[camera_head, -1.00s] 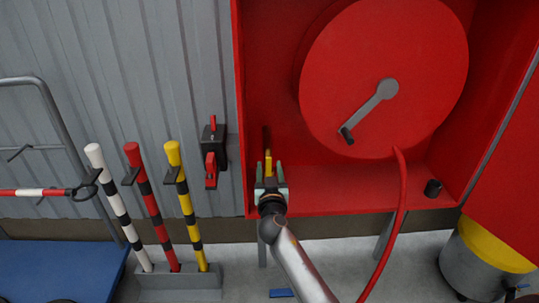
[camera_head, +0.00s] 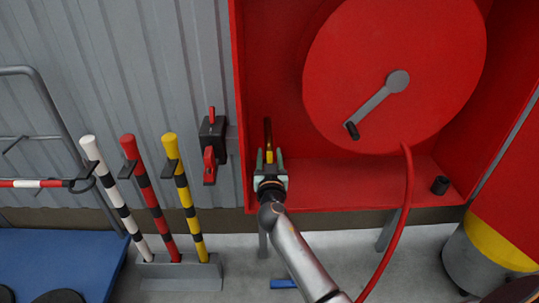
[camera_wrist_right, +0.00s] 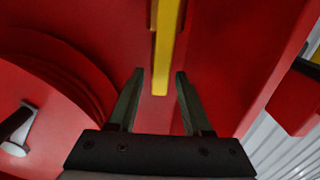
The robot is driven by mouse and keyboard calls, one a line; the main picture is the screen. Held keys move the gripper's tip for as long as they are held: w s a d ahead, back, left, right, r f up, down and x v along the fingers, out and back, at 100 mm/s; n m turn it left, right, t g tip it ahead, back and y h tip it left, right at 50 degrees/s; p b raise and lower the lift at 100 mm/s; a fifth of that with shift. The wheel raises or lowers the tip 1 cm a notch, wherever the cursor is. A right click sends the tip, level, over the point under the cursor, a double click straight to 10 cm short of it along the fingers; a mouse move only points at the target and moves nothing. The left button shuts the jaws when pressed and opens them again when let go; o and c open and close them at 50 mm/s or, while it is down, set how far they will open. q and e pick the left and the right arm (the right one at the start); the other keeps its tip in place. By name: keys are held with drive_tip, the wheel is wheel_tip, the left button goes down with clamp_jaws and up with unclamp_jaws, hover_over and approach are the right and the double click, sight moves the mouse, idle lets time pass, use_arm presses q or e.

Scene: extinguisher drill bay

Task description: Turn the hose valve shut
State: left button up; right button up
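The hose valve shows as a yellow lever (camera_head: 268,135) low at the left inside the red cabinet, pointing down. It also shows in the right wrist view (camera_wrist_right: 163,45), coming down from the top. My right gripper (camera_head: 269,156) is open, with its fingers pointing up at the lever. In the right wrist view the two fingertips (camera_wrist_right: 160,74) stand on either side of the lever's lower end, with gaps on both sides. Whether the lever is fully between the fingers in depth I cannot tell. The valve body is hard to make out. My left gripper is not in view.
A red hose reel (camera_head: 430,60) with a grey crank (camera_head: 376,103) fills the cabinet's right, its hose (camera_head: 405,200) hanging down. A dark box with a red handle (camera_head: 212,135) is on the wall just left of the cabinet. Striped posts (camera_head: 185,195) stand further left.

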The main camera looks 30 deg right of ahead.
clamp_jaws()
idle(1.2)
